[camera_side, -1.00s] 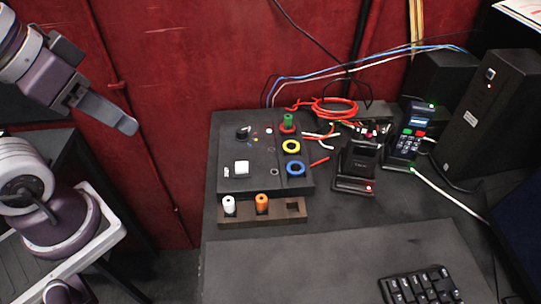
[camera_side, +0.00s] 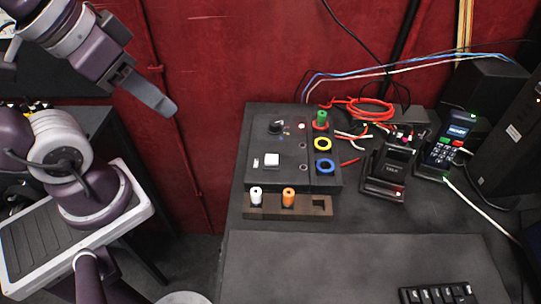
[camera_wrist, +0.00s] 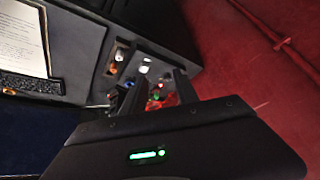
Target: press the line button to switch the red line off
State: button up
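A small red light (camera_side: 301,126) glows near the box's top. I cannot read the labels, so I cannot tell which marking names the line. My gripper (camera_side: 170,107) hangs in the air to the left of the box, apart from it; only one finger shows clearly from the side. In the wrist view my gripper's two fingers (camera_wrist: 158,90) are spread apart with nothing held between them. The box shows small and far off beyond them, partly hidden.
A wooden holder (camera_side: 319,210) carries white and orange pegs. A card terminal (camera_side: 441,150), dock (camera_side: 384,170) and red cable (camera_side: 372,108) lie right.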

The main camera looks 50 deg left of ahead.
grip_shut()
dwell(1.5)
